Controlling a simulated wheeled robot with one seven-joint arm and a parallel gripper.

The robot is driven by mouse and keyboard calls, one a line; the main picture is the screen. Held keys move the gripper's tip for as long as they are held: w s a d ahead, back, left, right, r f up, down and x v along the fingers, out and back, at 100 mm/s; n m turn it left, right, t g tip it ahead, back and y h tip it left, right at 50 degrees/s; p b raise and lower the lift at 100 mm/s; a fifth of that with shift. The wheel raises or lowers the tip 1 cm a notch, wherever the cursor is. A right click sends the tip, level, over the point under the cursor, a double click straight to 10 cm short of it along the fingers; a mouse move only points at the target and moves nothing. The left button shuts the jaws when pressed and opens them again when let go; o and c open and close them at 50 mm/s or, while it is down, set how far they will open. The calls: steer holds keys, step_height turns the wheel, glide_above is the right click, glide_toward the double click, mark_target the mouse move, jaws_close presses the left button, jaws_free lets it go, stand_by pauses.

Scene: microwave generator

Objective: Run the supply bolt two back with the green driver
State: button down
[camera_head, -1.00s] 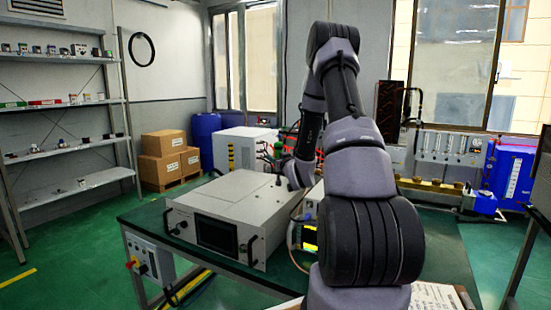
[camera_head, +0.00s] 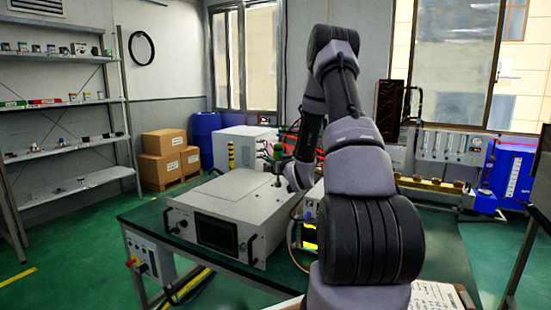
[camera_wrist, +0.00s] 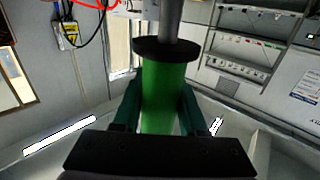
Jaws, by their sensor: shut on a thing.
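My gripper is shut on the green driver's handle (camera_wrist: 165,100); in the wrist view its fingers (camera_wrist: 160,118) lie on either side of it. A dark collar and grey shaft extend beyond the handle. In the head view the green driver (camera_head: 277,153) stands about upright over the rear right part of the supply's top. The supply (camera_head: 222,192) is a grey box with a dark screen and black handles on its front. The driver's tip is too small to tell whether it touches a bolt. Bolt two cannot be made out.
The supply sits on a dark green bench (camera_head: 148,219). A white cabinet (camera_head: 240,146) stands behind it. A unit with a yellow-green panel (camera_head: 309,236) is close on the right, partly behind my arm. Cardboard boxes (camera_head: 163,157) and shelves are at the left.

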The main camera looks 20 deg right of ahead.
steer(key=shift+f, duration=2.45)
steer(key=shift+f, duration=0.6)
stand_by(0.4)
steer(key=shift+r, duration=0.2)
stand_by(0.9)
step_height(320, 180, up, 9)
stand_by(1.1)
